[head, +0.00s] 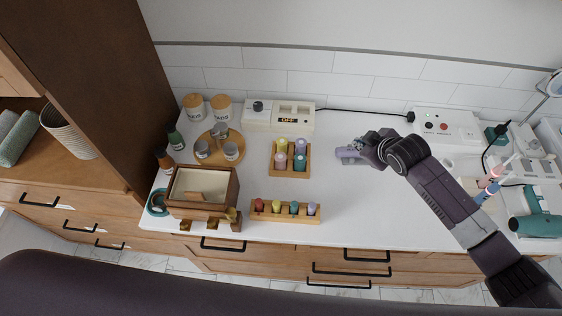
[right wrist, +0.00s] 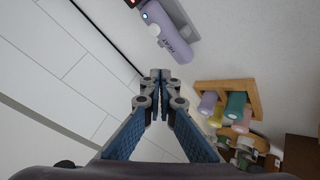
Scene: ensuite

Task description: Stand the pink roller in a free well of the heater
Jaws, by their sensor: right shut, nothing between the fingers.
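The pink roller (head: 281,160) stands in a wooden tray (head: 290,174) with several other rollers, at the middle of the counter. The tray also shows in the right wrist view (right wrist: 252,97), at the right. The heater, a white box (head: 262,121) with a dark knob and an "OFF" display, stands against the back wall. Light recesses show in its top; I cannot tell whether they are empty. My right gripper (head: 362,147) is shut and empty, to the right of the tray and apart from it. Its closed fingers show in the right wrist view (right wrist: 156,78). My left gripper is not in view.
A lavender cylinder (head: 347,153) lies beside my right gripper; it also shows in the right wrist view (right wrist: 166,36). A rack of small coloured bottles (head: 285,218) stands at the front edge. A wooden box (head: 220,205) and round tray (head: 213,139) are left. Counter right of the rack is clear.

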